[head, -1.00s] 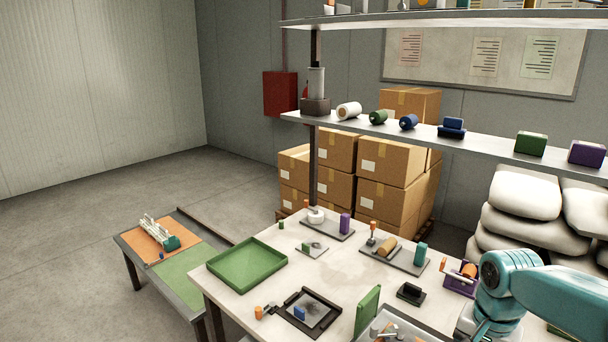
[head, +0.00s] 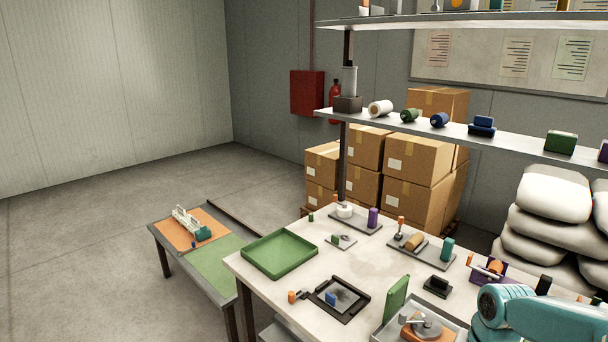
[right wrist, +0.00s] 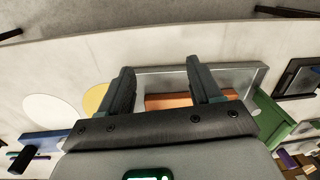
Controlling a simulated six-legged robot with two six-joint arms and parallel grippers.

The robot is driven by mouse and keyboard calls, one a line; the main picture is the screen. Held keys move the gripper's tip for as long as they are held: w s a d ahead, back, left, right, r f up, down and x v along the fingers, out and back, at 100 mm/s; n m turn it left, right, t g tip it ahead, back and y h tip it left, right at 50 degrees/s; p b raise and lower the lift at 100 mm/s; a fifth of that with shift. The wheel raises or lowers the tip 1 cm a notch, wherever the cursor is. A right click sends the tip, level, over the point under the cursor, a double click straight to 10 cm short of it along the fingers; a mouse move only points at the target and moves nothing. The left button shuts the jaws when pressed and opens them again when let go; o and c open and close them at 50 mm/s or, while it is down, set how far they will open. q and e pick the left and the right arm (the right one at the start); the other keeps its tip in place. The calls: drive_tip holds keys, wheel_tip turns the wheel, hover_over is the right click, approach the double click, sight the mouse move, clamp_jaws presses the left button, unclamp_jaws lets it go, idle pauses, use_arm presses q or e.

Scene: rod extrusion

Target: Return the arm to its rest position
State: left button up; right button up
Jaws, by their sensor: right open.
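My right arm (head: 545,312) comes in at the lower right of the head view, over the right part of the white workbench (head: 262,300). Its gripper is out of the head view. In the right wrist view my right gripper (right wrist: 164,88) has its two dark fingers apart, with nothing between them. Beyond the fingers lies a grey tray (right wrist: 235,74) with an orange piece (right wrist: 180,101) in it. My left gripper is in neither view.
A green tray (head: 279,273) stands at the bench's left end. Small fixtures, a black-framed plate (head: 362,303) and an upright green panel (head: 396,297) stand on the bench. A shelf (head: 480,143) runs above its back. A low table (head: 180,262) is at left.

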drive_tip(key=s+a+f+n+y, duration=0.2)
drive_tip(key=s+a+f+n, duration=0.15)
drive_tip(key=a+f, duration=1.15)
drive_tip(key=s+a+f+n, duration=0.1)
drive_tip(key=s+a+f, duration=0.2)
drive_tip(key=s+f, duration=0.2)
drive_tip(key=s+a+f+n+y, duration=0.1)
drive_tip(key=s+a+f+n, duration=0.1)
drive_tip(key=s+f, duration=0.4)
drive_tip(key=shift+s+a, duration=0.5)
